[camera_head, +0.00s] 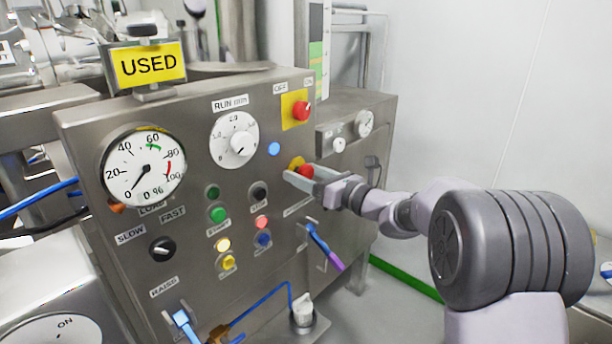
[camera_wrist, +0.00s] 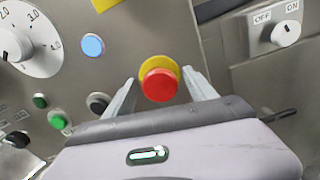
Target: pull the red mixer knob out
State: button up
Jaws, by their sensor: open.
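The red mixer knob (camera_wrist: 159,86) is a round mushroom-shaped knob on a yellow collar (camera_wrist: 160,64), on the face of the steel control panel. My gripper (camera_wrist: 160,88) is open, with one finger on either side of the knob. It also shows in the head view (camera_head: 306,178) at the panel. I cannot tell whether the fingers touch the knob.
The control panel (camera_head: 90,130) carries a load gauge (camera_head: 143,167), a run dial (camera_head: 234,139) and several coloured buttons. A red knob on a yellow plate (camera_head: 301,110) sits above. A blue button (camera_wrist: 93,45) is left of my gripper. A yellow USED sign (camera_head: 148,64) stands on top.

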grip_shut()
jog(key=shift+s+d, duration=0.4)
jog(key=shift+d, duration=0.15)
grip_release()
jog(key=shift+s+d, duration=0.1)
jog(key=p+v, duration=0.3)
jog(key=v, duration=1.4)
jog(key=shift+p, duration=0.3)
jog(key=shift+s+d, duration=0.1)
